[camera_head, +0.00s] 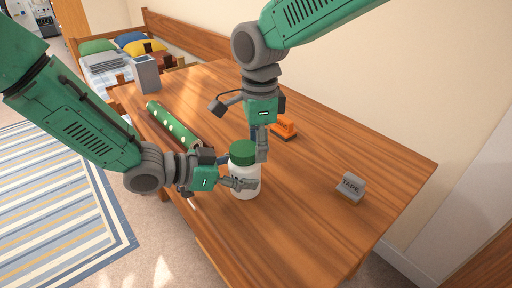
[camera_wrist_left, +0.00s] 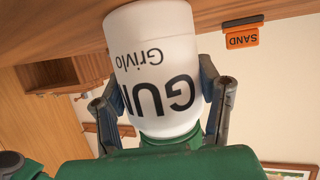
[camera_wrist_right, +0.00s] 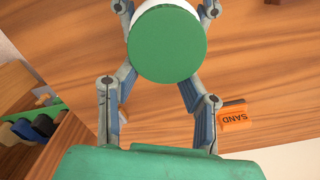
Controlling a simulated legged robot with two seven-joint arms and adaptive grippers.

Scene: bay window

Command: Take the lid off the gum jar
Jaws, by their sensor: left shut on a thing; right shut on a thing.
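The gum jar (camera_head: 244,187) is a white cylinder with dark lettering and stands upright on the wooden table. Its green lid (camera_head: 243,152) sits on top and shows from above in the right wrist view (camera_wrist_right: 168,45). My left gripper (camera_head: 246,183) is shut on the jar's white body, with a finger on each side in the left wrist view. My right gripper (camera_head: 260,151) comes from above and behind and is shut on the lid, its fingers at the lid's sides. The lid appears seated on the jar; in the left wrist view a green strip of it (camera_wrist_left: 172,141) shows beyond the body.
An orange block marked SAND (camera_head: 284,127) lies behind the jar. A grey TAPE box (camera_head: 350,188) is to the right. A green dotted roll (camera_head: 172,124) and a grey holder (camera_head: 146,74) are at the left. The table's (camera_head: 300,215) front right is clear.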

